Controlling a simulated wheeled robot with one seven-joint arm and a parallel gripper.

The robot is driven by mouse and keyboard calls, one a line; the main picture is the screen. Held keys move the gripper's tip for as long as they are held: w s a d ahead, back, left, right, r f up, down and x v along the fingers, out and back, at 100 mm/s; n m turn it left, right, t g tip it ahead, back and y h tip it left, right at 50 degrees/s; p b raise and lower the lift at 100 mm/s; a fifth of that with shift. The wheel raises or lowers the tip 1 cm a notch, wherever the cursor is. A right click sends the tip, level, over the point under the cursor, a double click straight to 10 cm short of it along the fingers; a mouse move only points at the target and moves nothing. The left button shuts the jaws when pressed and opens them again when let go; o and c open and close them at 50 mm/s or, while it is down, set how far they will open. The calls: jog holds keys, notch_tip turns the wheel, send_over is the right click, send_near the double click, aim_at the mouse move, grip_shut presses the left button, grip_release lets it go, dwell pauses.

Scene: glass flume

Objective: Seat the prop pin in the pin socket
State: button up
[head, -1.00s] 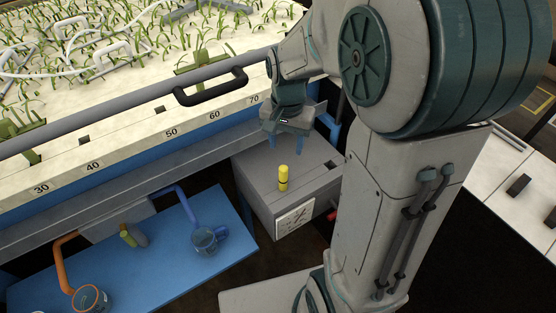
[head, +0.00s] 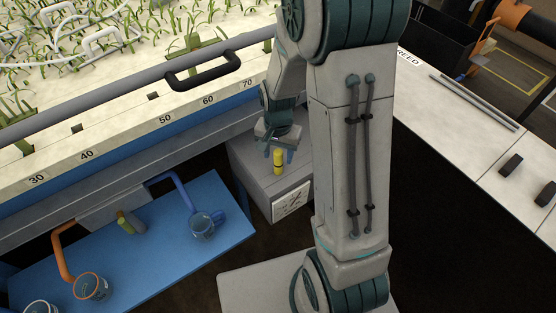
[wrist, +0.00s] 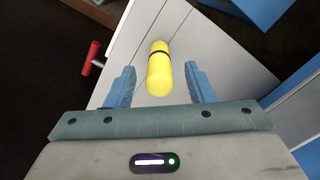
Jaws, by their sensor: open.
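A yellow pin with a dark band (head: 278,163), which I take as the prop pin, stands upright on a grey cabinet (head: 250,166) beside the flume. My gripper (head: 279,155) is open just above and around its top in the head view. In the wrist view the pin (wrist: 160,70) lies between the two blue fingers of my gripper (wrist: 160,72), with a gap on each side. I cannot tell how deep it sits between them. Small dark square openings (head: 153,97) show along the flume's ledge; I cannot tell which is the pin socket.
A black handle (head: 203,72) sticks out above the ledge. A white counter (head: 480,130) is at right.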

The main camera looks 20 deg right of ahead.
jog(key=shift+f, duration=1.05)
grip_shut()
jog(key=shift+r, duration=0.15)
